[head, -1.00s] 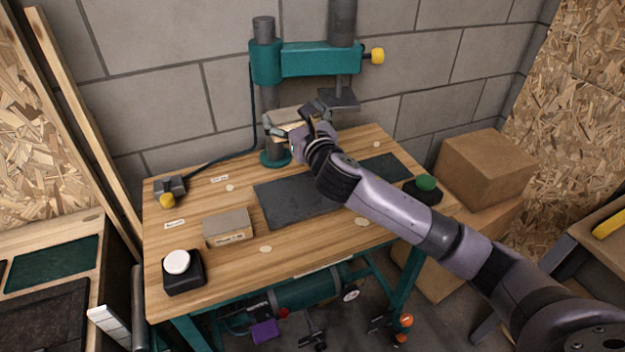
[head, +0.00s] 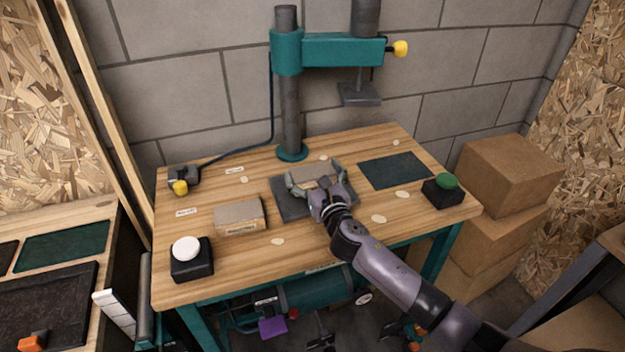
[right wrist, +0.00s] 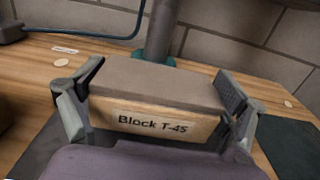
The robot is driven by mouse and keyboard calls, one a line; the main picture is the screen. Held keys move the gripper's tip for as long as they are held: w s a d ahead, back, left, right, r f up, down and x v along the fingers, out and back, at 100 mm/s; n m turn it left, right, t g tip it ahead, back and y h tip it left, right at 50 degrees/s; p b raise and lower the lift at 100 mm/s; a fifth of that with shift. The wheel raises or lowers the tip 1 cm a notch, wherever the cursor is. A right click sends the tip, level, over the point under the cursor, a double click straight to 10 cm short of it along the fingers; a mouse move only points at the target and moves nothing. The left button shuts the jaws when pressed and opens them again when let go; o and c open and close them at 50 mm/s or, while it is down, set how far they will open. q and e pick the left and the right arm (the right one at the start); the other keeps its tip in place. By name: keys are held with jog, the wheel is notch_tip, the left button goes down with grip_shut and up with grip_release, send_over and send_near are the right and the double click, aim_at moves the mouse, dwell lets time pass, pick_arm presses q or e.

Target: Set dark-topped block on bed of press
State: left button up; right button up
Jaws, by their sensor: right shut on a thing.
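My right gripper (head: 318,190) is shut on a block with a plain grey-brown top (head: 316,174), gripped at both ends. In the right wrist view the block (right wrist: 160,85) sits level between the fingers (right wrist: 155,105), its light wood front labelled "Block T-45". It is over the dark grey plate (head: 290,208) on the bench, apparently the bed of the press (head: 340,50); I cannot tell whether it touches. A second block (head: 240,213) with a similar grey-brown top rests on the bench to the left. My left gripper is not in view.
A dark green mat (head: 395,170) lies right of the plate. A green button box (head: 443,190) is at the bench's right and a white button box (head: 190,258) at front left. The press foot (head: 360,95) hangs raised. Cardboard boxes (head: 508,178) stand at right.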

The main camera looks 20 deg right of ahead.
jog(key=shift+f, duration=0.45)
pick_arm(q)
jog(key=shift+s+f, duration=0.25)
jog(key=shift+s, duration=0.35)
pick_arm(e)
jog(key=o, duration=0.8)
jog(key=shift+f, duration=0.1)
jog(key=shift+o, duration=0.9)
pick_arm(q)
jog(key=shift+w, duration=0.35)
